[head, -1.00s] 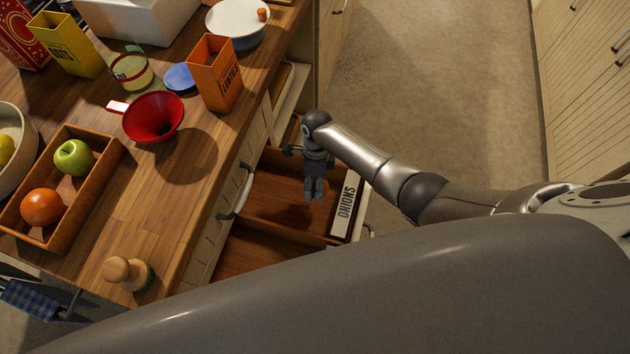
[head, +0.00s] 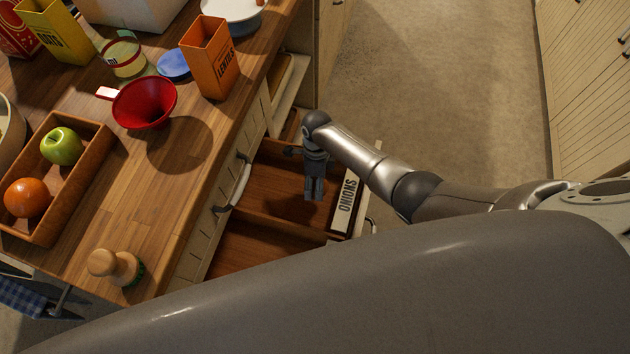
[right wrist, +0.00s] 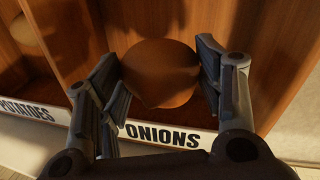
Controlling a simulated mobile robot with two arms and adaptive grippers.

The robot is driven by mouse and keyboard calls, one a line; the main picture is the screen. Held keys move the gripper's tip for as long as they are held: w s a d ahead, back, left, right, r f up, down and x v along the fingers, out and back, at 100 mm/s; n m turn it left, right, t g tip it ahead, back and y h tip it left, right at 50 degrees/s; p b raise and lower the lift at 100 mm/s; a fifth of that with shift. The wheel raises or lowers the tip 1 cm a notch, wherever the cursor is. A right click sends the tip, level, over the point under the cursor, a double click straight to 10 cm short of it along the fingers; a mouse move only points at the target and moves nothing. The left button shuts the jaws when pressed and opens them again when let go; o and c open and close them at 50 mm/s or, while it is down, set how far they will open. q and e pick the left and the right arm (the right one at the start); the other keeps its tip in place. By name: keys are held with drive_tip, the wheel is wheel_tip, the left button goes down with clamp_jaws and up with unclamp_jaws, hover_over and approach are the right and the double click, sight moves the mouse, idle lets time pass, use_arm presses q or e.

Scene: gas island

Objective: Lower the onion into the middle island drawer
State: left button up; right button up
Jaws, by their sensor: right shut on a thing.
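The onion (right wrist: 162,73) is round and brown and sits between the two fingers of my right gripper (right wrist: 160,85) in the right wrist view. The gripper is shut on it. In the head view my right gripper (head: 314,188) points down over the open middle island drawer (head: 268,195), and the onion is hidden there. The drawer has wooden compartments. A label reading ONIONS (head: 346,196) is on its front, also seen in the right wrist view (right wrist: 165,135). I cannot tell whether the onion touches the drawer floor. My left gripper is not in view.
Beside ONIONS is a POTATOES compartment (right wrist: 30,108) with a round thing (right wrist: 22,32) in it. The counter (head: 170,200) holds a red funnel (head: 145,103), an orange lentils box (head: 210,60), a fruit tray (head: 88,185) and a wooden-handled brush (head: 115,267). Floor at right is clear.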

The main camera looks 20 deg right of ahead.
drive_tip(key=b, duration=0.4)
hover_over(315, 203)
drive_tip(key=shift+w+d+f, duration=0.1)
drive_tip(key=shift+w+f, duration=0.15)
drive_tip(key=shift+f, duration=1.05)
drive_tip(key=shift+w+d+f, duration=0.1)
drive_tip(key=shift+w+f, duration=0.1)
drive_tip(key=shift+f, duration=1.05)
drive_tip(key=shift+w+d+b+x, duration=0.1)
drive_tip(key=shift+w+b+x, duration=0.15)
drive_tip(key=shift+b+x, duration=0.85)
drive_tip(key=shift+w+d+b+x, duration=0.1)
drive_tip(key=shift+w+b+x, duration=0.1)
drive_tip(key=shift+b+x, duration=0.85)
drive_tip(key=shift+s+f+p, duration=0.1)
drive_tip(key=shift+f+p, duration=0.25)
drive_tip(key=o, duration=1.1)
drive_tip(key=shift+o, duration=0.2)
drive_tip(key=v, duration=1.2)
drive_tip(key=shift+a, duration=0.1)
